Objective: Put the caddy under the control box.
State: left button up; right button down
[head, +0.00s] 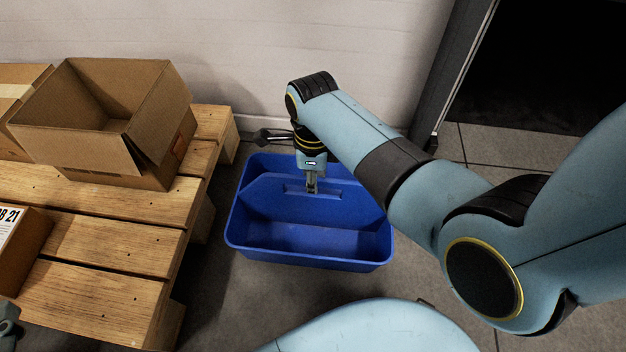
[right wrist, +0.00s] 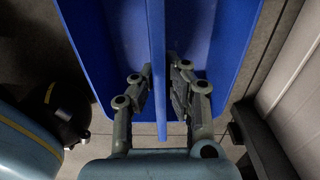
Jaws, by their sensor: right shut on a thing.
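The caddy is a blue open tray (head: 300,240) with a raised middle divider and a handle slot, between the pallet and my right arm in the head view. My right gripper (head: 311,188) points down and is shut on the divider at the handle slot. In the right wrist view the fingers (right wrist: 160,90) stand on both sides of the blue divider (right wrist: 158,40). The caddy looks level and empty; I cannot tell if it touches the floor. A small grey part at the lower left edge may be my left gripper (head: 8,318); its jaws are hidden. I see no control box.
A wooden pallet (head: 110,225) stands to the left with an open cardboard box (head: 150,135) and a labelled box (head: 22,240) on it. A pale wall (head: 260,50) is behind. A dark doorway (head: 545,75) is at the upper right. Some grey floor (head: 220,300) is bare.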

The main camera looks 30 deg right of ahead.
dwell(0.3)
jog(key=c, duration=1.8)
grip_release()
jog(key=o, duration=0.4)
jog(key=shift+c, duration=0.2)
